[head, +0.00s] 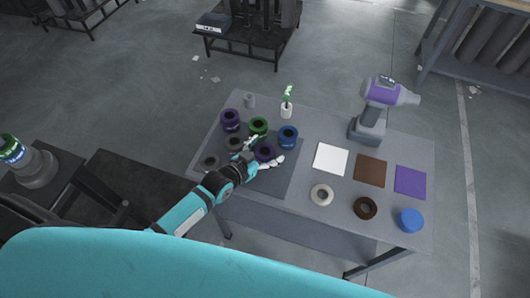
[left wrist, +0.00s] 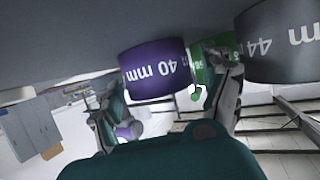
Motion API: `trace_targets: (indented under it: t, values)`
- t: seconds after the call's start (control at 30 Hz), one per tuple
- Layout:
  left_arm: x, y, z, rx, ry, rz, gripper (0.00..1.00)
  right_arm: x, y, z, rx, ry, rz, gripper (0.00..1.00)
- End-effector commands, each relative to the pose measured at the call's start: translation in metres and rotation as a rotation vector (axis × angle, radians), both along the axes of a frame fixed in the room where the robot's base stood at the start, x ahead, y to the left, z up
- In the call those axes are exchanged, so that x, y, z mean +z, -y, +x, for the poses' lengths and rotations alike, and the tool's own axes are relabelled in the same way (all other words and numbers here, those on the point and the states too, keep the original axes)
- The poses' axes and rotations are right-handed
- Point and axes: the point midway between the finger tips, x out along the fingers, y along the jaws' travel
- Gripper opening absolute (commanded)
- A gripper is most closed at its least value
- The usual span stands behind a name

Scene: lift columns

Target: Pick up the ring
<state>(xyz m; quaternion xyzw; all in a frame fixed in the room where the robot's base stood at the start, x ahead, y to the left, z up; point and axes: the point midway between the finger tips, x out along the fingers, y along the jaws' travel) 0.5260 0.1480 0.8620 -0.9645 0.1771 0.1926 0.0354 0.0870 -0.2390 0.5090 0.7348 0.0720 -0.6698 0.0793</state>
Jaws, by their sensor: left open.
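Several rings stand on a dark mat (head: 287,176) on the table in the head view. In the left wrist view this purple ring, marked "40 mm" (left wrist: 155,70), shows upside down beyond and between the open fingers (left wrist: 168,95). I cannot tell whether they touch it. A green ring (left wrist: 202,72) is behind it, and a grey ring marked "44 mm" (left wrist: 285,45) is to the right. My right gripper is not in view.
Close by are another purple ring (head: 230,117), a green one (head: 258,125), a blue one (head: 288,133) and grey ones (head: 234,143). White (head: 321,187) and brown (head: 365,200) rings lie to the right.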

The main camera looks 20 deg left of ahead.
Motion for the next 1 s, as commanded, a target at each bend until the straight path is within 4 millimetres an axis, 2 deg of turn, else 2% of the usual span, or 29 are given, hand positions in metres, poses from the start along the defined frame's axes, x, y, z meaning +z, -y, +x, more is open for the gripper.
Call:
trace_targets:
  t: [0.13, 0.67, 1.0]
  values:
    - [-0.0001, -0.0001, -0.0003, 0.0, 0.0, 0.0, 0.82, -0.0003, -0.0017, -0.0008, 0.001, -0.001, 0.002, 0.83]
    - [0.0, -0.0006, -0.0005, 0.001, 0.0, 0.0, 0.13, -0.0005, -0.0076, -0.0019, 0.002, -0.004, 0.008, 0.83]
    - [0.004, -0.0005, 0.0001, 0.001, 0.003, -0.001, 0.12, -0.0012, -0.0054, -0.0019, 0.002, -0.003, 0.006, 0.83]
